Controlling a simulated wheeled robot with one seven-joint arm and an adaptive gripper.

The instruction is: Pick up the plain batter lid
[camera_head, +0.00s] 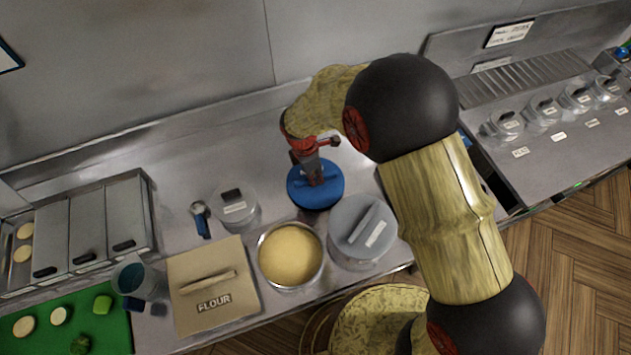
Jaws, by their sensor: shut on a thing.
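A round blue lid (328,197) with a bar handle is at the middle of the steel counter, behind an open pot of pale yellow batter (290,254). My gripper (315,177) comes down over the lid from above and is shut on its handle. The fingers hide part of the handle. No writing on the lid is readable, and I cannot tell whether it rests on the counter or is just above it. A grey-lidded pot (350,243) with a pale label stands right of the batter pot.
A flour box (220,265), a small lidded container (236,208) and a blue-handled tool (201,219) lie to the left. A cup (133,279) and green board (60,308) are farther left. Lidded pots (507,124) line the right. My arm hides part of the counter.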

